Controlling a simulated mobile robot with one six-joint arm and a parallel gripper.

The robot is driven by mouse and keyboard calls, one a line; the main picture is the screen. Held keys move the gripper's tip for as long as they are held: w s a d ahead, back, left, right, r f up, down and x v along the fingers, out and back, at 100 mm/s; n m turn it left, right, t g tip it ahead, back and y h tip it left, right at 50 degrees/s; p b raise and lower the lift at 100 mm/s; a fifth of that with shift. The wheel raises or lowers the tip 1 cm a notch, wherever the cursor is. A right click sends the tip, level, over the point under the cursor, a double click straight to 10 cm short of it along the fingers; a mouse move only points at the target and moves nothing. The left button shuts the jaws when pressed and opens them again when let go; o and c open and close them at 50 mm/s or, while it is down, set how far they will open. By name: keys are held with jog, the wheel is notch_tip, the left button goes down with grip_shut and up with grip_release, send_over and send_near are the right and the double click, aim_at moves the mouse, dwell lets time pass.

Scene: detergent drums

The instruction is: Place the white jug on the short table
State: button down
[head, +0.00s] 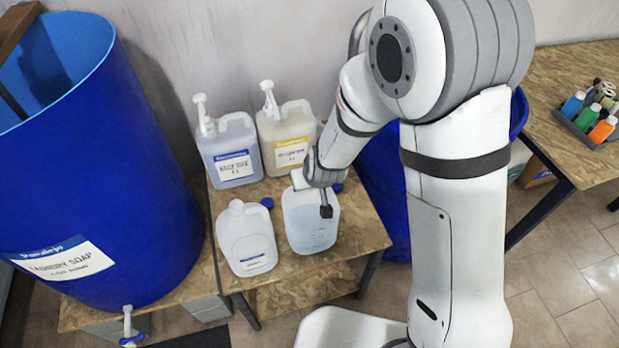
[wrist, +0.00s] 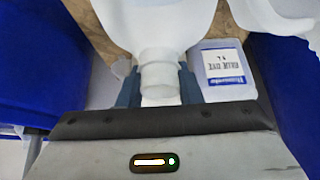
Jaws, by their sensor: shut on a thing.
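A white translucent jug (head: 311,228) with measuring marks is at the front right of the low wooden table (head: 357,228) in the head view. My gripper (head: 323,197) is at its top. In the wrist view my gripper (wrist: 159,88) is shut on the neck of the white jug (wrist: 159,25), one finger on each side. The jug looks about upright; I cannot tell whether its base touches the table. Part of its top is hidden by my gripper in the head view.
Another white jug (head: 247,240) stands just left. Two pump jugs, blue-labelled (head: 231,150) and yellow-labelled (head: 287,138), stand behind. A big blue drum (head: 110,190) is at left. Another table (head: 575,75) with a bottle tray (head: 590,120) is at right. Blue caps (head: 267,203) lie nearby.

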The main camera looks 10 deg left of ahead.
jog(key=shift+f, duration=1.15)
jog(key=shift+f+b, duration=0.2)
jog(key=shift+b, duration=0.1)
jog(key=c, duration=1)
grip_release()
jog(key=shift+r, duration=0.1)
